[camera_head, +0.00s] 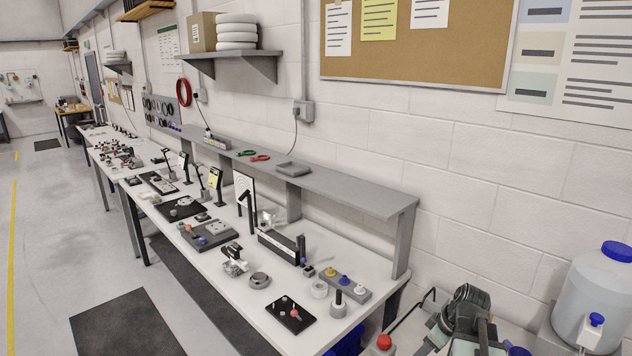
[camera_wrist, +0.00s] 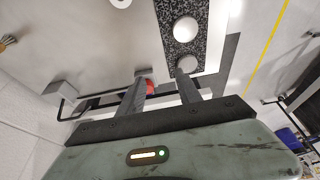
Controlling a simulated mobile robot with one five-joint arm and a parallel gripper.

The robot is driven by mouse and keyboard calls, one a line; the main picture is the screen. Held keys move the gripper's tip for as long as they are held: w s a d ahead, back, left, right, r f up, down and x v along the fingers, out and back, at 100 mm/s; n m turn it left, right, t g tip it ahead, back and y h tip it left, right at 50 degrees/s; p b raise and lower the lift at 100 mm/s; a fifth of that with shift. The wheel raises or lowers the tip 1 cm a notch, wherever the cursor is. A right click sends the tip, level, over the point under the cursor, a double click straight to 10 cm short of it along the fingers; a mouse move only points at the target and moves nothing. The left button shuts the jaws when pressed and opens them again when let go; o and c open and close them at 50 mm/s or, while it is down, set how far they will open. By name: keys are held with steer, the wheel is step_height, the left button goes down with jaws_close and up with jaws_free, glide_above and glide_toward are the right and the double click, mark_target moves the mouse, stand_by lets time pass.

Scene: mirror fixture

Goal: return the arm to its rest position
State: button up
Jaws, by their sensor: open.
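My gripper (camera_wrist: 163,78) shows in the wrist view with its two dark fingers apart. I see nothing held between them. A red part (camera_wrist: 150,88) shows behind the left finger; I cannot tell whether it touches. Beyond the fingertips is a dark speckled plate (camera_wrist: 203,38) with pale round knobs, one (camera_wrist: 185,28) farther out and one (camera_wrist: 187,63) close to the right fingertip. In the head view, part of my grey-green arm shows at the lower right, past the near end of the white workbench (camera_head: 215,262). My fingers cannot be made out there.
A grey raised shelf (camera_head: 345,197) runs along the bench's back by the wall. Small fixtures crowd the bench, including a black plate (camera_head: 290,315) and a grey block with coloured knobs (camera_head: 343,284). A large bottle (camera_head: 598,290) stands at the right.

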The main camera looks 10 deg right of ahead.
steer(key=a+f+m+g+h+b, duration=0.1)
steer(key=a+f+m+b, duration=0.2)
steer(key=a, duration=0.9)
steer(key=s+a+f+m+g+h+b, duration=0.1)
steer(key=a+f+m+b, duration=0.3)
steer(key=a+f, duration=0.5)
steer(key=a+g+b, duration=0.1)
steer(key=a, duration=0.3)
steer(key=shift+a, duration=0.25)
steer(key=shift+s, duration=0.1)
steer(key=shift+c, duration=0.5)
steer(key=shift+d, duration=0.15)
